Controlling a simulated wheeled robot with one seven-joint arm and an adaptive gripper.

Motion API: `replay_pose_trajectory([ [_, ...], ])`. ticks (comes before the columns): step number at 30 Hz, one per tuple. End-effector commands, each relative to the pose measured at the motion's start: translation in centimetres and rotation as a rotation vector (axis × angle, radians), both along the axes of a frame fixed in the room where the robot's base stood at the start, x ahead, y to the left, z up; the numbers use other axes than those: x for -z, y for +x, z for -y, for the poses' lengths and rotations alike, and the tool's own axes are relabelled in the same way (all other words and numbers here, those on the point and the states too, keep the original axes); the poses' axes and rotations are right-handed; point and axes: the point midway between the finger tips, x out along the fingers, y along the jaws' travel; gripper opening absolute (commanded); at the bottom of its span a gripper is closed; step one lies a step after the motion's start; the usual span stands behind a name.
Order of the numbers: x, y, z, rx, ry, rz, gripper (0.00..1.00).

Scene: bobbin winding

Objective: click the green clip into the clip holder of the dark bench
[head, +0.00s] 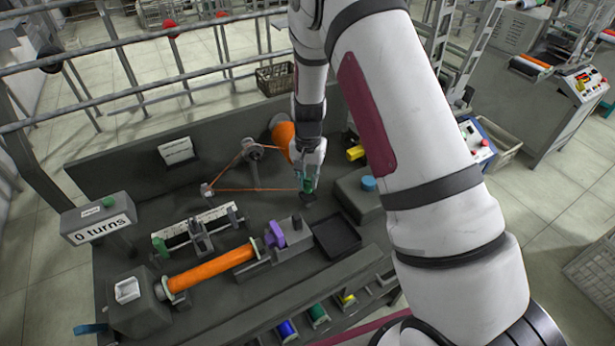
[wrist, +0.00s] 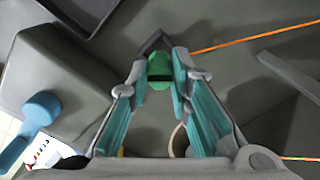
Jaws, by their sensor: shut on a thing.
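The green clip (wrist: 160,72) sits between the teal-padded fingertips of my gripper (wrist: 158,76) in the wrist view. My gripper (head: 308,182) is shut on it, low over the dark bench (head: 120,170); only a little green shows in the head view. A dark angular piece (wrist: 154,42), probably the clip holder, shows right beside the clip. I cannot tell whether the clip is seated in it. An orange thread (head: 265,190) runs from the guides on the left to the gripper; it also shows in the wrist view (wrist: 250,38).
A grey box with a blue knob (head: 369,183) stands right of my gripper. A black tray (head: 336,237) lies in front. A purple part (head: 274,234) and an orange roller (head: 212,269) are front left. An orange cone (head: 283,138) stands behind. A sign (head: 100,229) reads "0 turns".

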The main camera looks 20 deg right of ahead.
Motion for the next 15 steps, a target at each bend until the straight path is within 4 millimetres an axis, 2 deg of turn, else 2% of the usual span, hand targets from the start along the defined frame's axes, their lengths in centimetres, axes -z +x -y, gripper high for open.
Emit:
replay_pose_trajectory([
  [15,1.4,0.0,0.0,0.0,0.001,-0.001,0.0],
])
